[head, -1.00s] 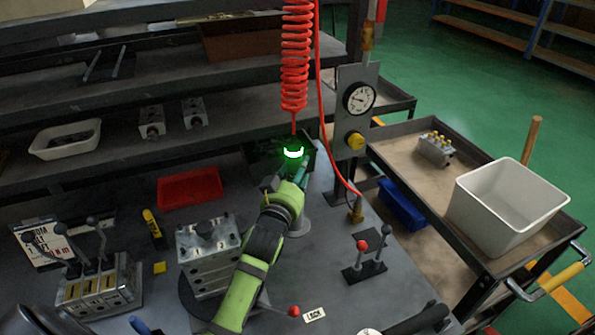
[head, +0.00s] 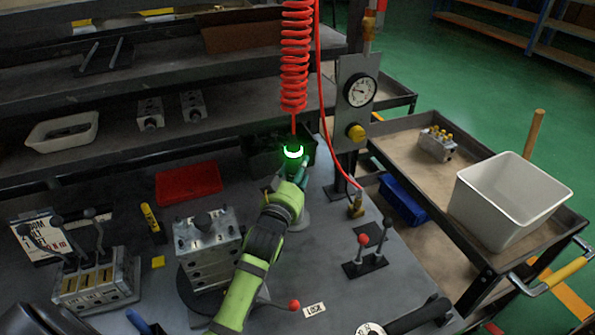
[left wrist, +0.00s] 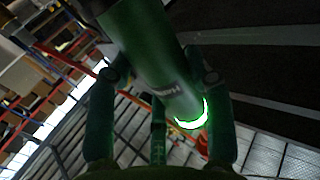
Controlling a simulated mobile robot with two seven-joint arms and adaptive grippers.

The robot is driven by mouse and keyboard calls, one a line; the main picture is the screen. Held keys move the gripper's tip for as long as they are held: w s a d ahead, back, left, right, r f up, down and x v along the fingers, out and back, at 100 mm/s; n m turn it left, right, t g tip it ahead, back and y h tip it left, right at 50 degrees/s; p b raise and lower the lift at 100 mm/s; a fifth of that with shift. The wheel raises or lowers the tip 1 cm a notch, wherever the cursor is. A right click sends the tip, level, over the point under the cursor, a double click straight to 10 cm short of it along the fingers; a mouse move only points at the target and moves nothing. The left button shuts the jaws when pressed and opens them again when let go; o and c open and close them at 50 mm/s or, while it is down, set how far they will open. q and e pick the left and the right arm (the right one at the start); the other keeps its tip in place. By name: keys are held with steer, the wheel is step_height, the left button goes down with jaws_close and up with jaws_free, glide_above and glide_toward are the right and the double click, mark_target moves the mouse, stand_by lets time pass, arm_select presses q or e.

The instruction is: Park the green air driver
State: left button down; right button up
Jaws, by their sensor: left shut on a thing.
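The green air driver (head: 294,152) hangs upright below the red coiled hose (head: 295,60), with a bright green glowing ring near its top. My left gripper (head: 303,172) reaches up to it from the front and is shut on it. In the left wrist view the driver (left wrist: 150,55) is a dark green cylinder lying across between the gripper's fingers (left wrist: 160,110), with its glowing ring at the lower right. The gripper hides the driver's lower part in the head view. A round grey base (head: 303,219) shows behind my wrist. My right gripper is not in view.
A valve block (head: 208,250) stands left of my forearm, with a red tray (head: 188,183) behind it. A gauge panel (head: 357,105) and a small lever stand (head: 365,262) are to the right. A cart (head: 480,225) carries a white bin (head: 512,200).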

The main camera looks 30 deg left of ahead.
arm_select(q)
steer(key=shift+a+f+b, duration=0.1)
steer(key=shift+f+b, duration=0.3)
steer(key=shift+f, duration=0.1)
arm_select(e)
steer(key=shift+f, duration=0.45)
